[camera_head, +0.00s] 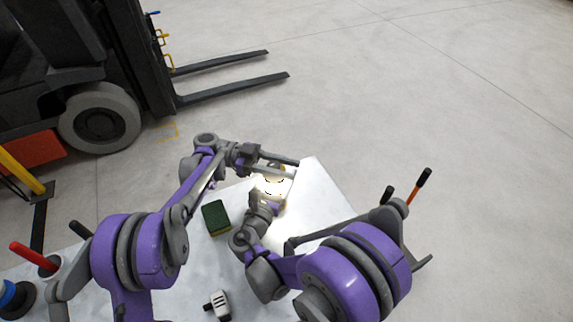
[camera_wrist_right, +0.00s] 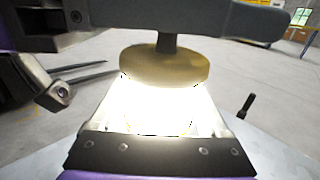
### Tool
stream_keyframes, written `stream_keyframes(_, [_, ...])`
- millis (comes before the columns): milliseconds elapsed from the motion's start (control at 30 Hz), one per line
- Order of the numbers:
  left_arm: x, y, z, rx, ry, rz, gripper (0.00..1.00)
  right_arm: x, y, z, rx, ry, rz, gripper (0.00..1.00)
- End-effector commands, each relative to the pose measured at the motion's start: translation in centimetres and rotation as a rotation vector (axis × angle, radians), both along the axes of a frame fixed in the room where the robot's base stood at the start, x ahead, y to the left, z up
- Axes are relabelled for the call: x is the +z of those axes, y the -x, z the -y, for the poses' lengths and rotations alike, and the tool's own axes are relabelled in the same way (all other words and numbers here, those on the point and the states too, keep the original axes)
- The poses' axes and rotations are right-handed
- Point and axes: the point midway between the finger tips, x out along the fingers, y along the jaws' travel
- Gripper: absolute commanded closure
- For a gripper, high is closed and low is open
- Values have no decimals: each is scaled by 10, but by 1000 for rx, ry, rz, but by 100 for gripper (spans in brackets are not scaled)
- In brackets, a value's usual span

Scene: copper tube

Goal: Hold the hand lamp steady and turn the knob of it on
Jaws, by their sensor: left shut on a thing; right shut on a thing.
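The hand lamp (camera_head: 273,187) is lit and glows strongly near the far end of the white table. In the right wrist view its yellowish round top (camera_wrist_right: 165,66) sits above a bright white glow, with a dark stem rising from it. My left gripper (camera_head: 286,167) is shut at the top of the lamp, and its grey finger crosses above the stem in the right wrist view. My right gripper (camera_head: 268,198) is shut on the lamp lower down. The glare hides the lamp's body and the exact contact of the right fingers. The lamp looks roughly upright.
A green and yellow sponge (camera_head: 216,217) and a small white device (camera_head: 217,304) lie on the white table (camera_head: 318,190). Red-handled (camera_head: 35,256) and orange-handled (camera_head: 418,187) tools stand at the sides. A forklift (camera_head: 95,75) stands beyond. The table's far right corner is clear.

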Motion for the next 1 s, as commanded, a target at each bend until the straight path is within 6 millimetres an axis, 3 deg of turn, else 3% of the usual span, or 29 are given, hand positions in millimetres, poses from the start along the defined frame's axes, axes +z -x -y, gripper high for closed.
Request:
stream_keyframes(367, [0,2,-1,-49,0,0,100,0,0,0,-1,0,0,99])
stream_keyframes(400, [0,2,-1,-49,0,0,58,0,0,0,-1,0,0,99])
stream_keyframes(533, [0,2,-1,-48,0,0,35,0,0,0,-1,0,0,99])
stream_keyframes(867, [2,2,-1,-47,0,0,33,0,0,0,0,0,0,99])
stream_keyframes(1000, [16,1,-1,-47,0,0,33,0,0,0,0,0,0,99])
